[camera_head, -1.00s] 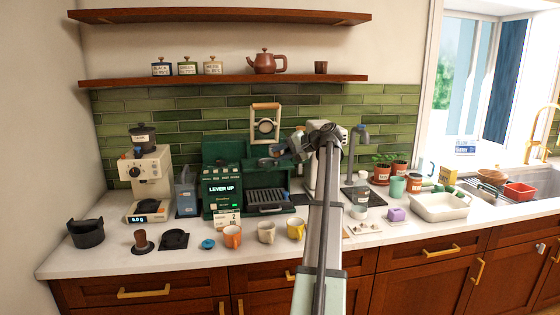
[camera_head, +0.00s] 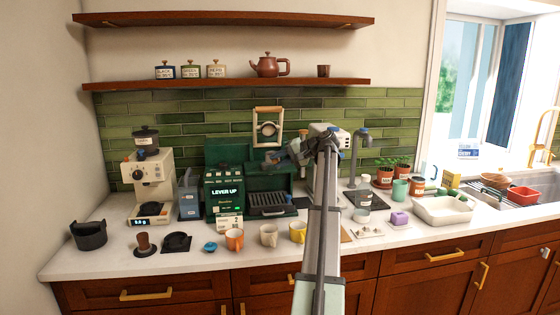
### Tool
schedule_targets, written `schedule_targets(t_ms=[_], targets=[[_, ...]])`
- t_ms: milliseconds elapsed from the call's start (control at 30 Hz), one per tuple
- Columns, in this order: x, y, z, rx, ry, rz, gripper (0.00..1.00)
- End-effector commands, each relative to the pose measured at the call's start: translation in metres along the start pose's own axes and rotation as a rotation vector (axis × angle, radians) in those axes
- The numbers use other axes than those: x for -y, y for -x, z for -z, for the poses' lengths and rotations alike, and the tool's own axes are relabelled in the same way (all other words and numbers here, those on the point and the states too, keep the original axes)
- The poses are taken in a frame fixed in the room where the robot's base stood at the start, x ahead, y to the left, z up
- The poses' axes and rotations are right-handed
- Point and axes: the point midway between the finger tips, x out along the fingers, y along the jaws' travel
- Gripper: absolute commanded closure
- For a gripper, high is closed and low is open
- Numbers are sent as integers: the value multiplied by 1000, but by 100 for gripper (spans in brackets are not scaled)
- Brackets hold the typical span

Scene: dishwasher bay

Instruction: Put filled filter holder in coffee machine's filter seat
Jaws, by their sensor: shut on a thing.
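The dark green coffee machine (camera_head: 224,188) stands on the counter left of centre. Its display reads "LEVER UP", and a drip grate (camera_head: 268,198) shows at its lower right. My gripper (camera_head: 274,159) is at the machine's upper right, in front of the area above the grate. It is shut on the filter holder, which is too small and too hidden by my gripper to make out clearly. The filter seat is also hidden, so I cannot tell whether the holder touches it. My arm reaches in from the bottom of the picture.
An orange mug (camera_head: 234,240), a cream mug (camera_head: 268,235) and a yellow mug (camera_head: 297,231) stand before the machine. A cream grinder (camera_head: 152,182) is at left. Open counter lies along the front edge.

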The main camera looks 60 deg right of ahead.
Motion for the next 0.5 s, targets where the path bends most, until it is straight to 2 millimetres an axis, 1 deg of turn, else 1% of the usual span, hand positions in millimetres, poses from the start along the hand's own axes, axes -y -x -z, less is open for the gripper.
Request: schedule_targets(t_ms=[33, 500], targets=[[-1, -3, 6, 0, 0, 1, 100], [1, -22, 42, 0, 1, 1, 100]])
